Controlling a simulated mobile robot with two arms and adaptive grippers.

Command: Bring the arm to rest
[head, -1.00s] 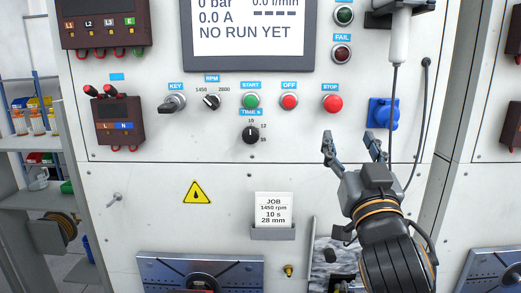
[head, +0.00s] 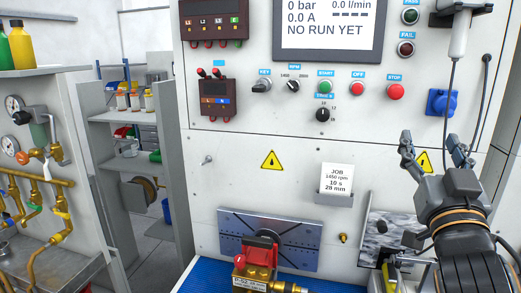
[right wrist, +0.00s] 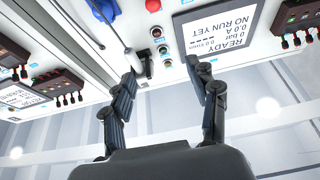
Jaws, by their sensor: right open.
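My right gripper (head: 432,150) is at the right of the head view, its two fingers spread and nothing between them. It is in front of the white test panel (head: 230,150), below the blue socket (head: 442,102). In the right wrist view the open gripper (right wrist: 162,70) points toward the panel, which appears upside down. I cannot tell its exact distance from the panel. My left gripper is not in view.
A brass pump with a red top (head: 262,252) stands on a blue surface before a slotted metal plate (head: 295,255). A job card (head: 337,178) sits in a holder.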

